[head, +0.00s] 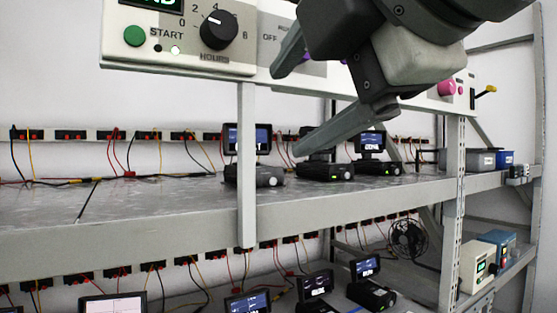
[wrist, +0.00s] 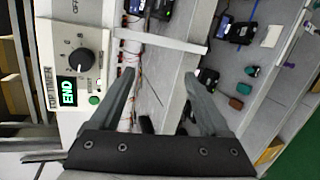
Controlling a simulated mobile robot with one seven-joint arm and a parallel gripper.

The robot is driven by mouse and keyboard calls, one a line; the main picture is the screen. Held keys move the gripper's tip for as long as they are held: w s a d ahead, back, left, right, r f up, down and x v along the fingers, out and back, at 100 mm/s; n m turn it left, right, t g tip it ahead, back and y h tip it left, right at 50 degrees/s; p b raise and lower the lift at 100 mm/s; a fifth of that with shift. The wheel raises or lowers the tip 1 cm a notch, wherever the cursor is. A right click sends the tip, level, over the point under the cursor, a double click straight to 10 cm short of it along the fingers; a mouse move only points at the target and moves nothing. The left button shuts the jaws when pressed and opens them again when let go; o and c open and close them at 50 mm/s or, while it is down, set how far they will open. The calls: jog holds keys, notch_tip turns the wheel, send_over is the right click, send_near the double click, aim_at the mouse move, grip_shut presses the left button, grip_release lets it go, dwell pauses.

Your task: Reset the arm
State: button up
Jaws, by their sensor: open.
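My gripper (head: 286,111) is open, with nothing between its fingers. In the head view it hangs at the upper middle, in front of the control panel (head: 125,53) and above the upper shelf. The panel carries a green START button (head: 136,36) and a black HOURS knob (head: 218,30). My gripper also shows in the wrist view (wrist: 158,75), fingers spread and apart from the panel at left. There the green display (wrist: 68,92) reads END. The upper finger hides part of the panel in the head view.
The upper rack shelf (head: 120,213) holds several small devices with screens, one of them (head: 323,170) behind my lower finger. A grey upright (head: 247,200) stands in front of the shelf. More devices and a fan (head: 407,238) are on the level below. Blue and grey bins (head: 482,160) sit far right.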

jog(key=d+f+m+g+h, duration=0.2)
jog(key=d+f+m, duration=0.2)
jog(key=f+m, duration=0.4)
jog(key=d+f+m+g+h, duration=0.1)
jog(key=d+f+m+g, duration=0.2)
jog(key=f+m, duration=0.5)
jog(key=w+d+f+m+g+h, duration=0.1)
jog(key=d+f+m, duration=0.4)
jog(key=f, duration=2)
jog(key=m+g+h, duration=0.1)
jog(key=m+g, duration=0.1)
jog(key=m, duration=0.1)
jog(key=shift+h, duration=0.3)
jog(key=shift+w, duration=0.1)
